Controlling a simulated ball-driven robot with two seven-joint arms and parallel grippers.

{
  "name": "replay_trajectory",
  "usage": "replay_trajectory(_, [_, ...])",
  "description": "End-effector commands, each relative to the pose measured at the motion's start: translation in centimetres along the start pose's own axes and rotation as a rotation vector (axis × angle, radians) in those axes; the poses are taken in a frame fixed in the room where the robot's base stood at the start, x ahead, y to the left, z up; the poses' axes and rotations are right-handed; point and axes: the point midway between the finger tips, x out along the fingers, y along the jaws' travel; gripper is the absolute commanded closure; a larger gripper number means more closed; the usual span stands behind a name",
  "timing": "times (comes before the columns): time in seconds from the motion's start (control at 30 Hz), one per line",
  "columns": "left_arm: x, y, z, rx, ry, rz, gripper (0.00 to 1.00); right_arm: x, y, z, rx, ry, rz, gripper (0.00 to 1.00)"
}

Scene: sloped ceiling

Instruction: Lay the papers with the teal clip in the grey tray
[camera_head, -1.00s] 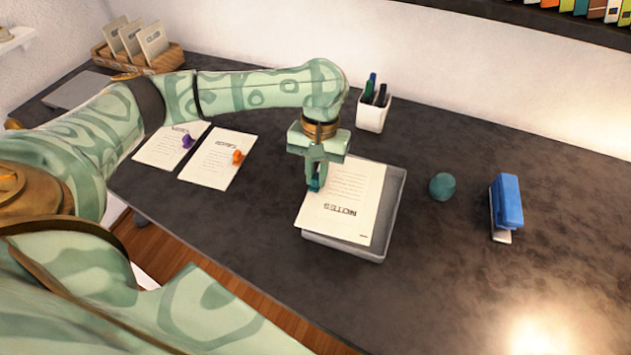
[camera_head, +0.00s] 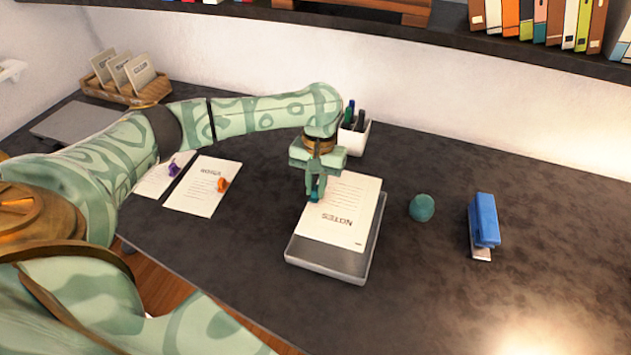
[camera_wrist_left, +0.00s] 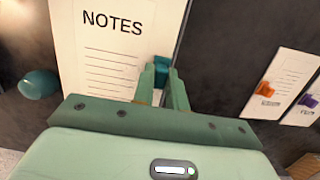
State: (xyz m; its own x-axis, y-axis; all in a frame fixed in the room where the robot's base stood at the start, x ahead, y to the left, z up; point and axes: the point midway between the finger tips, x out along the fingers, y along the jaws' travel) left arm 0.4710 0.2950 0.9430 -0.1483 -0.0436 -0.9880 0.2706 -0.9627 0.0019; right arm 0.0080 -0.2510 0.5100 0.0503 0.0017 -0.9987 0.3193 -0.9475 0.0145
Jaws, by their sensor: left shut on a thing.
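The papers with the teal clip (camera_head: 345,215), headed "NOTES", are over the grey tray (camera_head: 325,262). The tray's front wall and right rim show; the papers cover most of its floor. I cannot tell whether they touch the floor. My left gripper (camera_head: 316,192) points down at the papers' left edge, shut on the teal clip. In the left wrist view the clip (camera_wrist_left: 161,68) sits between the fingertips (camera_wrist_left: 162,82) at the edge of the papers (camera_wrist_left: 95,60). My right gripper is not in view.
Papers with an orange clip (camera_head: 205,190) and papers with a purple clip (camera_head: 155,182) lie left. A pen cup (camera_head: 353,140) stands behind the tray. A teal ball (camera_head: 422,207) and blue stapler (camera_head: 484,220) stand right. The desk's front right is clear.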

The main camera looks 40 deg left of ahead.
Motion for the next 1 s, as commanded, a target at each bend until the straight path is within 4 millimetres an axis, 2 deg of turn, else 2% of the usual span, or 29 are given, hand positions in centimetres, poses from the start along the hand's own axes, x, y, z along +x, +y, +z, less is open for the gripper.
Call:
replay_trajectory(0.03, [-0.4,0.0,0.1,0.001,0.001,0.0,1.0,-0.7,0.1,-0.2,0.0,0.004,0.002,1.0])
replay_trajectory(0.2, [1.3,0.0,-0.2,-0.001,-0.002,0.0,1.0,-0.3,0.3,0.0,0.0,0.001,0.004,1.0])
replay_trajectory(1.0, [7.0,0.0,-1.0,-0.001,-0.001,0.0,1.0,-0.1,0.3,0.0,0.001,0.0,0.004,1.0])
